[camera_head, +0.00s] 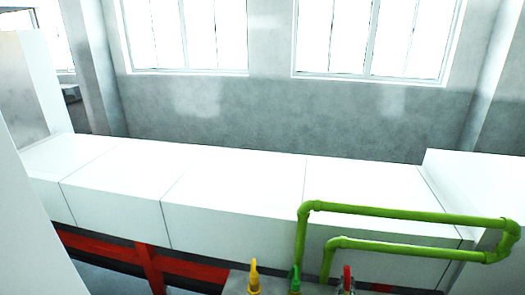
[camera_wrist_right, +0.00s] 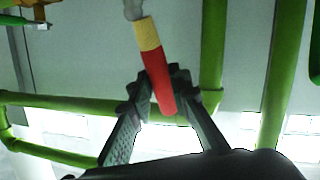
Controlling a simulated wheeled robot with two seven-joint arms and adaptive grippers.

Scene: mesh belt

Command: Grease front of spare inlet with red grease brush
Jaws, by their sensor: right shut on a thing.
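The grease brush (camera_wrist_right: 161,80) has a red handle, a yellow band and a grey head, seen in the right wrist view. My right gripper (camera_wrist_right: 164,95) is shut on its red handle, with a ribbed finger on each side. The brush head points to the top of that view and is partly cut off by the frame edge. In the head view, a small red-topped part (camera_head: 346,280) shows at the bottom edge; I cannot tell whether it is the brush. I cannot identify the spare inlet in either view. My left gripper is not in view.
A green pipe (camera_head: 410,213) loops in front of the long white housing (camera_head: 235,193). A yellow part (camera_head: 254,277) and a green part (camera_head: 294,280) stand at the bottom edge. Green pipes (camera_wrist_right: 286,75) surround the right gripper. A red beam (camera_head: 195,268) runs below the housing.

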